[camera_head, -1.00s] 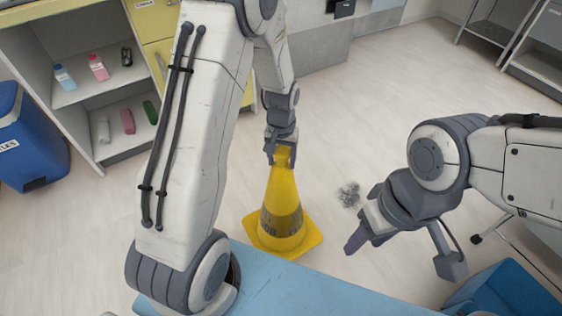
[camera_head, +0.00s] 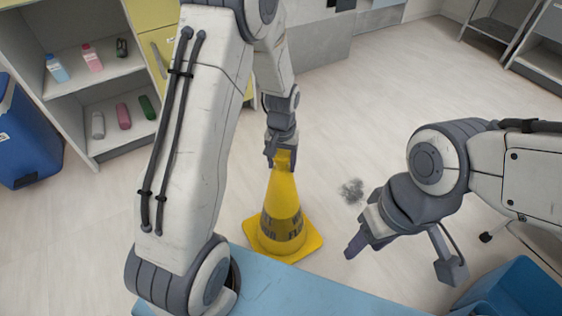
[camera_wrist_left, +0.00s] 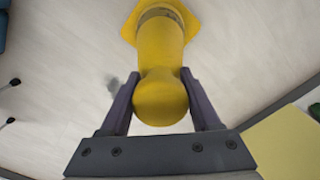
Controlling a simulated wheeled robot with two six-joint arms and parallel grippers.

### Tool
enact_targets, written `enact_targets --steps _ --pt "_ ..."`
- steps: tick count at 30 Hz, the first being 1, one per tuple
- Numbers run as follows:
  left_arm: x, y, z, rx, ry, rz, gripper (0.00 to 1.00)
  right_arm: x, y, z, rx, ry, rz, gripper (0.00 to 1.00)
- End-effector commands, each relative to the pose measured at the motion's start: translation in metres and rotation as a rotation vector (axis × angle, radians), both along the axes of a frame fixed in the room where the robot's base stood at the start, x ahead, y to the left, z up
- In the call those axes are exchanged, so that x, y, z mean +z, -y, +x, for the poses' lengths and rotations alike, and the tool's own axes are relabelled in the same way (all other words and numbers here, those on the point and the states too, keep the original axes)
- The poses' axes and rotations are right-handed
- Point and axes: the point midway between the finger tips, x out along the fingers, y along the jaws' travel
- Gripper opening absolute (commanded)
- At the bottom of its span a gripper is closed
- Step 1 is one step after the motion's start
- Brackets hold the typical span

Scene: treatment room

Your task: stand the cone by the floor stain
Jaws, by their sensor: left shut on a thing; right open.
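A yellow cone (camera_head: 283,205) with a dark lettered band and a square base is upright in the head view. My left gripper (camera_head: 281,160) is shut on its top. In the left wrist view the cone (camera_wrist_left: 160,50) runs away from the left gripper (camera_wrist_left: 162,98), its tip between the two fingers. I cannot tell whether the base touches the floor. The floor stain (camera_head: 351,191), a grey smudge, lies to the right of the cone, apart from it. It also shows faintly in the left wrist view (camera_wrist_left: 113,85). My right gripper (camera_head: 402,262) is open and empty, right of the stain.
A blue bin (camera_head: 25,140) and an open shelf unit (camera_head: 85,95) with several bottles stand at the left. A blue surface (camera_head: 290,288) lies along the near edge. A blue container (camera_head: 515,290) is at the lower right. Floor beyond the stain is clear.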

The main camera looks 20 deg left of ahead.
Motion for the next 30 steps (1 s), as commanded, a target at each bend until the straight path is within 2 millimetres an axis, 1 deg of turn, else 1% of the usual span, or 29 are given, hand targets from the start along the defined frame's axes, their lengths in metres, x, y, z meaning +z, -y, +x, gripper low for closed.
enact_targets --steps 8,26,27,29,30 --pt "0.000 0.000 0.001 0.000 0.002 0.000 0.10 0.000 0.000 0.000 0.000 0.000 0.000 0.50" --pt "-0.011 0.000 0.000 0.001 0.001 0.000 0.10 -0.006 0.000 0.000 0.000 0.000 0.000 0.50" --pt "-0.011 0.000 0.001 0.000 0.002 0.000 0.75 -0.005 0.000 0.000 0.000 0.000 0.000 0.50" --pt "-0.011 0.000 0.001 0.000 0.002 0.000 0.98 -0.005 0.000 0.000 0.000 0.000 0.000 0.50" --pt "-0.011 0.000 0.000 0.000 0.001 0.000 0.98 -0.005 0.000 0.000 0.000 0.000 0.000 0.50"
